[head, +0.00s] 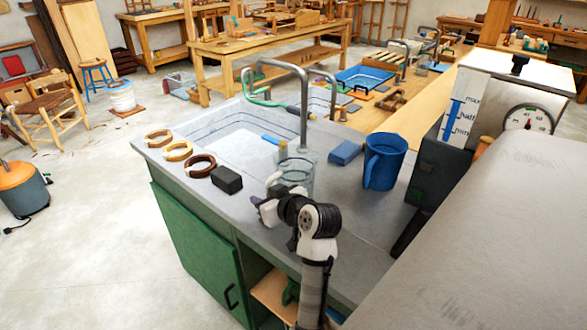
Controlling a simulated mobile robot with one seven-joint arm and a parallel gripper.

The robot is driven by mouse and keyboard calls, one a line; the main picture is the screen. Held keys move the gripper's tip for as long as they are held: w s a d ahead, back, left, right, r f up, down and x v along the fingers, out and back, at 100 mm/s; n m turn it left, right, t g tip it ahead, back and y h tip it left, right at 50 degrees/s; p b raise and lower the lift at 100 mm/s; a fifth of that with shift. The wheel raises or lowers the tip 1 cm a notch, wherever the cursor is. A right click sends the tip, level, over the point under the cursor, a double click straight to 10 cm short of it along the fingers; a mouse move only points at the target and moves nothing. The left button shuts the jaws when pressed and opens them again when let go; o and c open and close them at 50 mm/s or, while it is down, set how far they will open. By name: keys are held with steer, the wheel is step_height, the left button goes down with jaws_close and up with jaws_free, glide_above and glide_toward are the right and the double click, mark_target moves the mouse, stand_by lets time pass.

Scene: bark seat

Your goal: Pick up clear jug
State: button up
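A clear jug (299,172) stands upright on the grey counter (345,215), right of the sink and in front of the tap. It is see-through, and my arm covers its lower part. My gripper (258,203) is just in front of the jug and to its left, low over the counter, pointing left in the picture. Its fingers are small and partly turned away, so I cannot tell if they are open or shut. I see nothing held in it. Whether it touches the jug is unclear.
A blue jug (386,161) and blue sponge (346,152) stand right of the clear jug. A dark block (227,180) and three rings (178,151) line the front edge. The sink (236,140) and curved tap (303,95) lie behind. A grey machine (490,235) blocks the right.

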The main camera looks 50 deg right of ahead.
jaws_close()
